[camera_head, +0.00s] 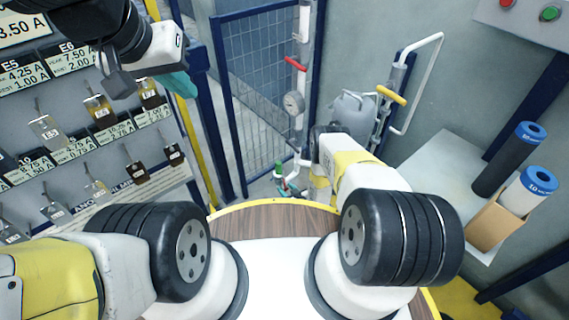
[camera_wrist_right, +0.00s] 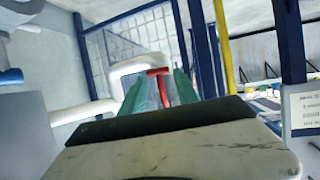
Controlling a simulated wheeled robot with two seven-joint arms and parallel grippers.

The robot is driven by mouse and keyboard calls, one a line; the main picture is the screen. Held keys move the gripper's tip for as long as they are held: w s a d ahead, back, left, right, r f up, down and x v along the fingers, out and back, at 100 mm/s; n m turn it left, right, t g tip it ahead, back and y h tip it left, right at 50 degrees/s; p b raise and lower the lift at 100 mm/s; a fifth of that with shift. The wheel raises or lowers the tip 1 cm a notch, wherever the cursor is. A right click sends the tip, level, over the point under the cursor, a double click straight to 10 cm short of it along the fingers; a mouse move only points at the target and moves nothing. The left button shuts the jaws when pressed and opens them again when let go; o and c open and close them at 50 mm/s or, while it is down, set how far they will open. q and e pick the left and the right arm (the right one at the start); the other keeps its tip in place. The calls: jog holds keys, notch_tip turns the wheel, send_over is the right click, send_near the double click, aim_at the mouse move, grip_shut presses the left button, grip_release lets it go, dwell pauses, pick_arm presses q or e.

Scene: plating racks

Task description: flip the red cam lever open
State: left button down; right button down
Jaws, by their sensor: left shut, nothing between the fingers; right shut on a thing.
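The red cam lever (camera_wrist_right: 158,74) shows between the green fingers of my right gripper (camera_wrist_right: 160,90) in the right wrist view, beside a bent white pipe (camera_wrist_right: 128,70). In the head view my right gripper (camera_head: 284,181) is small, low by the foot of the white standpipe (camera_head: 302,120), with a bit of red between its green fingers. It is shut on the lever. Most of the lever and its coupling is hidden or too small to make out. My left gripper (camera_head: 180,86) is shut and empty at the upper left, in front of the tag board.
A red valve handle (camera_head: 295,63) and a gauge (camera_head: 293,103) sit higher on the standpipe. A yellow handle (camera_head: 391,95) is to the right. A blue mesh fence (camera_head: 250,70) stands behind. A bench (camera_head: 440,165) with blue-capped rolls is at the right.

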aim_at(287, 189)
jog(key=shift+s+d+r+g+h, duration=0.2)
jog(key=shift+r+g+h, duration=0.3)
jog(key=shift+g, duration=0.4)
jog(key=shift+s+d+r+n+g+h, duration=0.3)
jog(key=shift+g+h, duration=0.35)
jog(key=shift+g, duration=0.3)
jog(key=shift+s+d+r+n+g+h, duration=0.15)
jog(key=shift+r+g+h, duration=0.25)
jog(key=shift+g+h, duration=0.4)
jog(key=shift+g, duration=0.25)
jog(key=c, duration=0.9)
grip_release()
jog(key=shift+c, duration=0.2)
jog(key=shift+a, duration=0.1)
